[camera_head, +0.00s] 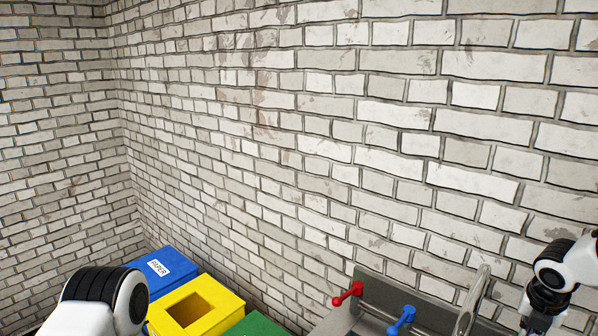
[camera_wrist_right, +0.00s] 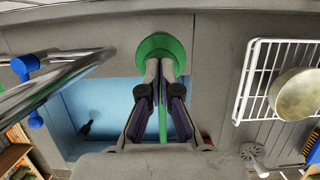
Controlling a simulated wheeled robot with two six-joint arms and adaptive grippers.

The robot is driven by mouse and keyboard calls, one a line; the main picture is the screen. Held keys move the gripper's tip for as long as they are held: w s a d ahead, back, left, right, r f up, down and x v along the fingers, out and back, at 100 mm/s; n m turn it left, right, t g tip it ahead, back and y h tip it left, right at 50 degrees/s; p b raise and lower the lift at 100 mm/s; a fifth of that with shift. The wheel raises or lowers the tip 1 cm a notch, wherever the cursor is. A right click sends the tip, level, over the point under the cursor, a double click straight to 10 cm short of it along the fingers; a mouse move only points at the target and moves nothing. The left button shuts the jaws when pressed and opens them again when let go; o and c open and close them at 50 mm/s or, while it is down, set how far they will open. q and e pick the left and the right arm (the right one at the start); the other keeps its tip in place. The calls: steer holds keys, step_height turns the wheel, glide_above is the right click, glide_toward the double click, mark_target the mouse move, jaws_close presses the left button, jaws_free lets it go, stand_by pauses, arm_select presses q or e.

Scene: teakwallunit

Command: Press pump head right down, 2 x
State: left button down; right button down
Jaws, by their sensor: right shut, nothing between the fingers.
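A green round part (camera_wrist_right: 160,46), apparently the pump head, shows in the right wrist view at the top middle. A narrow green piece runs down from it and shows between my right fingers. My right gripper (camera_wrist_right: 166,66) is shut, its fingertips in front of the green disc and overlapping it in the picture. I cannot tell whether they touch it. The fingers hide part of the green thing. In the head view my right arm comes in at the lower right and the pump is not visible. Only a link of my left arm shows, at the lower left.
A sink basin (camera_wrist_right: 108,98) lies below, with a metal tap (camera_wrist_right: 75,70) at left. A white wire rack (camera_wrist_right: 285,75) with a pan (camera_wrist_right: 296,94) is at right. In the head view, red (camera_head: 348,293) and blue (camera_head: 402,320) tap handles and colored bins (camera_head: 222,309) stand before a brick wall.

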steer(key=shift+f, duration=0.1)
stand_by(0.3)
steer(key=shift+f, duration=0.6)
steer(key=shift+b, duration=0.3)
steer(key=shift+f, duration=0.25)
steer(key=shift+s+r+p, duration=0.1)
steer(key=shift+r+p, duration=1.35)
steer(key=shift+r, duration=0.1)
